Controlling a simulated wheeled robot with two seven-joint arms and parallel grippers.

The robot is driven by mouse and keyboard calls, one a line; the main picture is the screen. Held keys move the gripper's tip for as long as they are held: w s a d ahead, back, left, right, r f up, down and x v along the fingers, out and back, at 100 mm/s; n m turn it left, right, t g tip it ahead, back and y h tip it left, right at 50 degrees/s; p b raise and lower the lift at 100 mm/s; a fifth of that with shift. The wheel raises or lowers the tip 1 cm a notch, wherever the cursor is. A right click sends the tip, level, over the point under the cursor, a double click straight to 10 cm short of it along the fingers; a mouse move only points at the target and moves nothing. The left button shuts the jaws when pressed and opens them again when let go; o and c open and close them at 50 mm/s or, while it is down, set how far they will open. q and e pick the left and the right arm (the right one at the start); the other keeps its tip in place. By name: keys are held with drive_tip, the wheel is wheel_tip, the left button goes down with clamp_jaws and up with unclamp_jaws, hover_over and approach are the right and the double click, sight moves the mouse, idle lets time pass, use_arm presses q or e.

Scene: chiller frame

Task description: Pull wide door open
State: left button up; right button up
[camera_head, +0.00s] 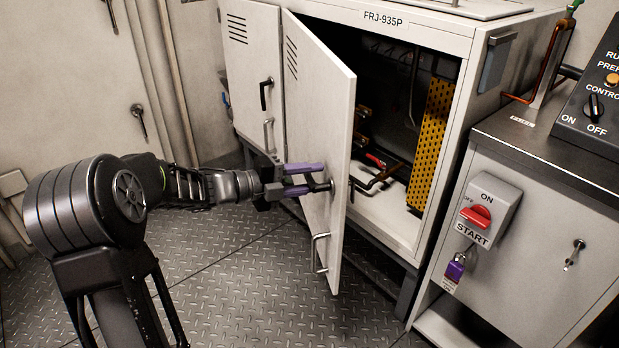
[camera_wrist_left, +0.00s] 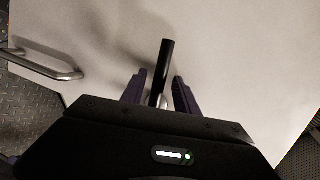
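The wide white door (camera_head: 308,100) of the cabinet marked FRJ-935P (camera_head: 416,236) stands partly open, swung out toward me. Its black lever handle (camera_head: 327,186) is on the outer face, near the free edge. My left gripper (camera_head: 314,178) is at this handle, its purple fingers pointing to the right. In the left wrist view, the handle (camera_wrist_left: 167,58) lies between the two fingers (camera_wrist_left: 160,88), with a visible gap on the right side; the fingers look open around it. Contact cannot be told. My right gripper is out of view.
A metal pull bar (camera_head: 317,254) is lower on the door. A second, closed door (camera_head: 252,75) is to the left. Pipes and a yellow perforated panel (camera_head: 431,130) show inside. A control console (camera_head: 540,190) stands right. Patterned metal floor (camera_head: 250,270) is clear before the door.

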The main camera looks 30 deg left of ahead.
use_arm(q)
drive_tip(key=p+v, duration=0.1)
drive_tip(key=v, duration=0.6)
drive_tip(key=shift+s+a, duration=0.25)
drive_tip(key=shift+r, duration=0.1)
drive_tip(key=shift+c, duration=0.6)
